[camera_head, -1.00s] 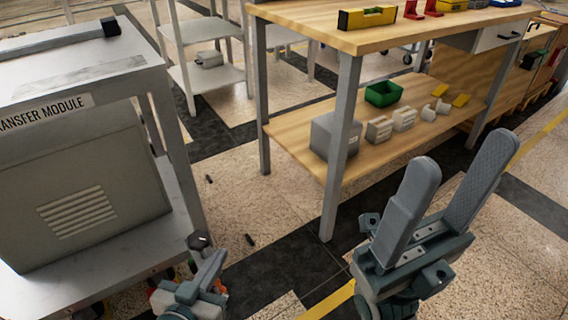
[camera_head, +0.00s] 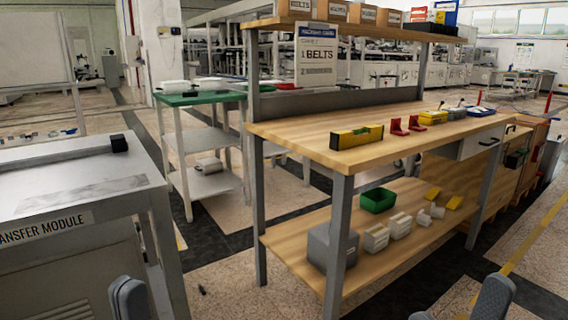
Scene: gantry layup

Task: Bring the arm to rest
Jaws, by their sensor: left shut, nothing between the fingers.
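My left gripper (camera_head: 130,298) shows at the lower left edge of the head view, in front of the transfer module. Its grey fingertips are together and nothing is seen between them. My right gripper (camera_head: 459,306) shows only as two grey fingertips at the bottom right, set apart with a gap between them. Most of both grippers and the arms behind them are below the picture. No held object is seen.
The grey transfer module (camera_head: 75,195) stands at the left. A wooden workbench (camera_head: 290,130) fills the middle, with a yellow level (camera_head: 357,137) on top and a green bin (camera_head: 377,200) on its lower shelf. Floor shows between module and bench.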

